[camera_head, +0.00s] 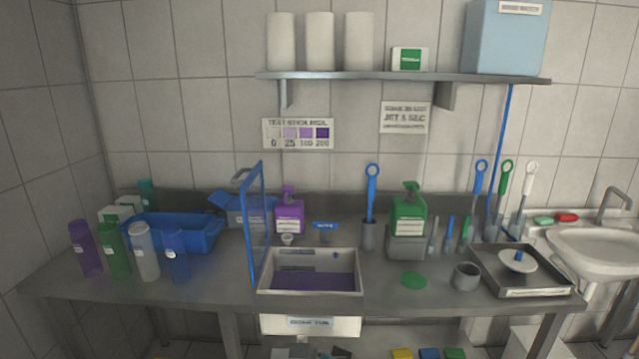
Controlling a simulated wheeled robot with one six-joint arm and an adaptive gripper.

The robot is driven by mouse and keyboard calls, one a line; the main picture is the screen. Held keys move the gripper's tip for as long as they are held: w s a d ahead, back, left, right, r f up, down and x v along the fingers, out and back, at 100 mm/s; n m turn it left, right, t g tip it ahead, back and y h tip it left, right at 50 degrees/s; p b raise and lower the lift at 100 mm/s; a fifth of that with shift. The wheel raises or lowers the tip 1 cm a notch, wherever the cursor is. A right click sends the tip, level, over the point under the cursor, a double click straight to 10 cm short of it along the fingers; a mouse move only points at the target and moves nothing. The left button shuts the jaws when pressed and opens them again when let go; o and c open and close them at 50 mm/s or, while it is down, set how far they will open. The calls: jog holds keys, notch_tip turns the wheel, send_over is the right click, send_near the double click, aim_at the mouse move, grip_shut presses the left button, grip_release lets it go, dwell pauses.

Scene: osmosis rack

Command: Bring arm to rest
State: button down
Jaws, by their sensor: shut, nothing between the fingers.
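Neither my arm nor my gripper shows in the head view. The steel table (205,292) stands along the tiled wall. A square steel basin (310,257) with purple liquid is set at its front middle. A blue-framed panel (257,225) stands upright at the basin's left side. Whether the panel touches the basin is hard to tell.
Several bottles, one of them purple (85,248), and a blue bin (175,233) stand at the left. A green pump bottle (408,212), a grey cup (466,276) and a dark tray (520,273) stand at the right. A shelf (400,77) overhangs the back.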

jog(key=s+d+f+t+h, duration=0.1)
jog(key=s+d+f, duration=0.3)
jog(key=s, duration=0.5)
jog(key=s+d+f+t, duration=0.1)
jog(key=s+d+f, duration=0.35)
jog(key=s, duration=0.55)
jog(key=s+d+f+t+h, duration=0.1)
jog(key=s+d+f, duration=0.35)
jog(key=s, duration=0.45)
jog(key=s+d+r, duration=0.1)
jog(key=s+r, duration=0.4)
jog(key=s, duration=0.3)
jog(key=s+d+r+n+t+h, duration=0.1)
jog(key=s+r, duration=0.3)
jog(key=s, duration=0.4)
jog(key=s+d+r+n+h, duration=0.1)
jog(key=s+d+r, duration=0.2)
jog(key=s, duration=0.6)
notch_tip(320, 180, up, 3)
jog(key=shift+f+t, duration=0.2)
jog(key=shift+t, duration=0.2)
